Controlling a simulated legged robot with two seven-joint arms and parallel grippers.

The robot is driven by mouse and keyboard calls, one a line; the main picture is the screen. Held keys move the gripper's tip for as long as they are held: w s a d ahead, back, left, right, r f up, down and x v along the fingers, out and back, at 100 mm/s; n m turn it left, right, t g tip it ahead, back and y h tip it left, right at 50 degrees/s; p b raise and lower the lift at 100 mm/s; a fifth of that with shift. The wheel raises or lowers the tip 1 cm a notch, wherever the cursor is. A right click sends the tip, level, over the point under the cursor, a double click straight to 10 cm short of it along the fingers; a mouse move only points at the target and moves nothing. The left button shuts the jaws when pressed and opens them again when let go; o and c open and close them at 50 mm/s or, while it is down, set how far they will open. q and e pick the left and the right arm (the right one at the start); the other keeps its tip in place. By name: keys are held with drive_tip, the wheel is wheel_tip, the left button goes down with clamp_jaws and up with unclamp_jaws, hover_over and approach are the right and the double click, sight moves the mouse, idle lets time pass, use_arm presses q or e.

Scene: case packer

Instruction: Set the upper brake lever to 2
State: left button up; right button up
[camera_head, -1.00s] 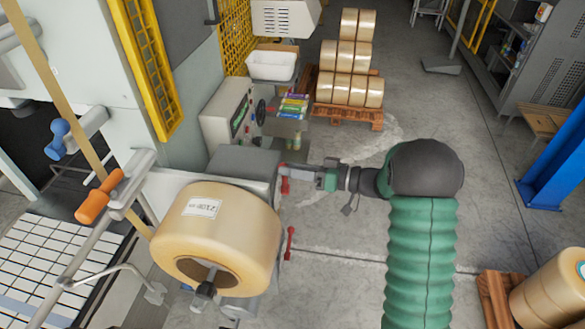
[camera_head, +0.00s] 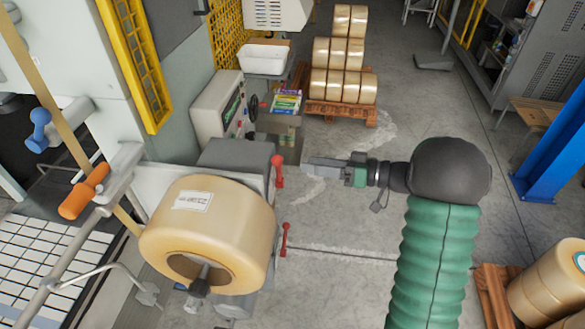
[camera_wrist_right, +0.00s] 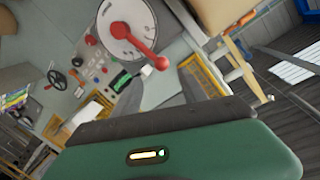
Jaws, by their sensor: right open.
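The upper brake lever (camera_head: 278,172) is a red lever with a round knob, on the side of the machine behind the big tape roll (camera_head: 207,235). In the right wrist view the red lever (camera_wrist_right: 140,47) sits on a round white dial (camera_wrist_right: 115,15), its knob toward the picture's lower right. The dial's numbers are too small to read. The lower red lever (camera_head: 285,240) stands nearer. My right gripper (camera_head: 306,163) is just right of the upper lever, apart from it, open and empty; its fingers also show in the wrist view (camera_wrist_right: 166,82). My left gripper is not in view.
A grey control panel (camera_head: 219,105) and a white bin (camera_head: 264,58) stand beyond the levers. A pallet (camera_head: 342,111) with stacked tape rolls is at the back. A blue post (camera_head: 553,155) is at the right.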

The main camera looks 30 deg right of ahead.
drive_tip(key=f+b+v, duration=0.1)
drive_tip(key=b+v, duration=0.1)
drive_tip(key=v, duration=0.7)
drive_tip(key=shift+d+r, duration=0.2)
drive_tip(key=shift+r, duration=0.25)
drive_tip(key=shift+a, duration=0.1)
